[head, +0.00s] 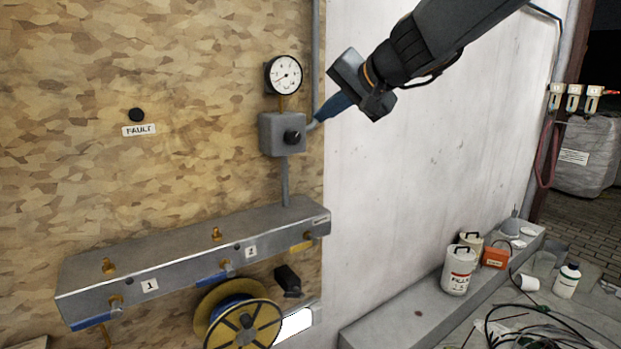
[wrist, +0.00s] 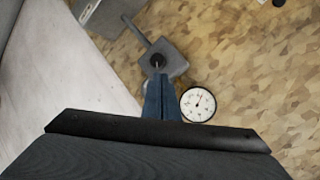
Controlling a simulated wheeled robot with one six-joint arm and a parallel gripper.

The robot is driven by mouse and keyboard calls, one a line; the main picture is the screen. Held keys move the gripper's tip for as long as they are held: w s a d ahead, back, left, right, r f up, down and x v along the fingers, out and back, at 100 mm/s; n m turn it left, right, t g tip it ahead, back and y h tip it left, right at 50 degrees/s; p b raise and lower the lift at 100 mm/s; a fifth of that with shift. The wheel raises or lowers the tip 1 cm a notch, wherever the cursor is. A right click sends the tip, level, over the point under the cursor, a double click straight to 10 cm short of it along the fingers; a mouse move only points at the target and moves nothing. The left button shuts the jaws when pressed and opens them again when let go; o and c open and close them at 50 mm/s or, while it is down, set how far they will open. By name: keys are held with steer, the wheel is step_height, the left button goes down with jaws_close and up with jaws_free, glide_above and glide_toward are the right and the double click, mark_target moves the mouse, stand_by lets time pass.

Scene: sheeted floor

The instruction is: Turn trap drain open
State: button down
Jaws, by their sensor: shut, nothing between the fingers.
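My gripper (head: 320,119) has its blue fingers together and empty, just right of the grey box with a black knob (head: 293,136). In the wrist view the closed fingertips (wrist: 159,78) appear just below that knob (wrist: 157,61); I cannot tell whether they touch it. Below is a grey metal manifold (head: 190,250). It has a blue lever (head: 90,321) by label 1, another blue lever (head: 212,280) by label 2, and a yellow lever (head: 302,246) at the right end. A small tag near the yellow lever is too small to read, so I cannot tell which is the trap drain.
A pressure gauge (head: 284,75) sits above the box; it also shows in the wrist view (wrist: 198,104). A yellow cable reel (head: 240,325) and a black part (head: 288,280) are below the manifold. Canisters (head: 459,270) stand on a ledge at right. The white wall is clear.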

step_height(320, 180, up, 28)
steer(key=w+a+m+t+y+p, duration=0.2)
steer(key=a+t+y+p, duration=0.1)
steer(key=t, duration=0.2)
steer(key=x, duration=0.6)
steer(key=shift+w+a, duration=0.2)
steer(key=shift+w, duration=0.15)
steer(key=shift+d+r, duration=0.1)
steer(key=shift+s+a+r+b, duration=0.3)
steer(key=shift+r+b, duration=0.2)
steer(key=shift+b, duration=0.55)
steer(key=shift+a+r+b, duration=0.2)
steer(key=shift+r+b, duration=0.3)
steer(key=shift+r, duration=0.05)
steer(key=shift+s+a, duration=0.1)
